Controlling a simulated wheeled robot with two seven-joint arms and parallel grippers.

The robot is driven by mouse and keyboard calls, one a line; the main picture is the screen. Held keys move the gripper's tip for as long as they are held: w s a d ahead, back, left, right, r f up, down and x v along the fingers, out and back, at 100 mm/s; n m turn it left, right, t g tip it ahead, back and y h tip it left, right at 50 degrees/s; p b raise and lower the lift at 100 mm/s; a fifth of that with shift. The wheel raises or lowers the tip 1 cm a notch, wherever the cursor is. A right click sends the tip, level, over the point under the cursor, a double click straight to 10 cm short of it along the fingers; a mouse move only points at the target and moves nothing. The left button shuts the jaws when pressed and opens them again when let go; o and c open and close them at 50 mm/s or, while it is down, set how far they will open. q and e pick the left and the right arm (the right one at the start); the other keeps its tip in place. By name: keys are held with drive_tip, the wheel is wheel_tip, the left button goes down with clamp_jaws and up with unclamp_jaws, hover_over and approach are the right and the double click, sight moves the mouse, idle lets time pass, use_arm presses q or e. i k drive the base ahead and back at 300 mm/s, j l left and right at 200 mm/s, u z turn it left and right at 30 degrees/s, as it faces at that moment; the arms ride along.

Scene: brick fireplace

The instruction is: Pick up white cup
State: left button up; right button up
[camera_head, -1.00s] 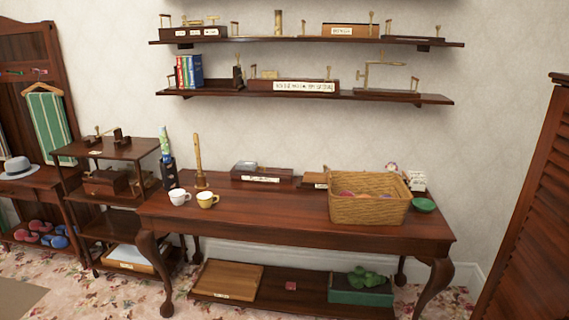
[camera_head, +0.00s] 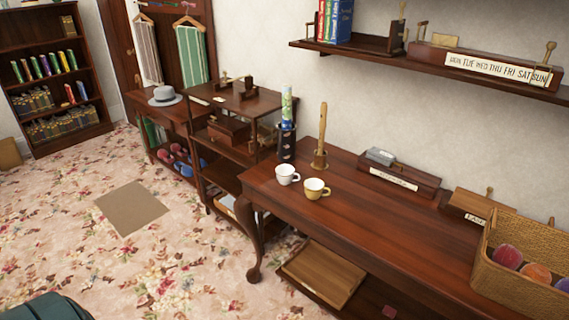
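The white cup (camera_head: 287,174) stands upright near the left end of the dark wooden table (camera_head: 375,228). A yellow and white cup (camera_head: 316,189) stands just to its right and nearer the table's front edge. No gripper shows in the head view, so nothing of mine is seen touching either cup.
Behind the cups stand a dark patterned holder (camera_head: 287,143) and a wooden flute-like piece on a stand (camera_head: 321,150). A wicker basket (camera_head: 515,275) with colored balls is at the right. Dark shelves (camera_head: 222,178) stand left of the table. Open carpet (camera_head: 175,262) lies in front.

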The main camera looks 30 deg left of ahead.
sight(286, 173)
drive_tip(key=i+l+u, duration=0.1)
drive_tip(key=i+u, duration=0.15)
drive_tip(key=i, duration=0.2)
drive_tip(key=i+l+u, duration=0.25)
drive_tip(key=i, duration=0.15)
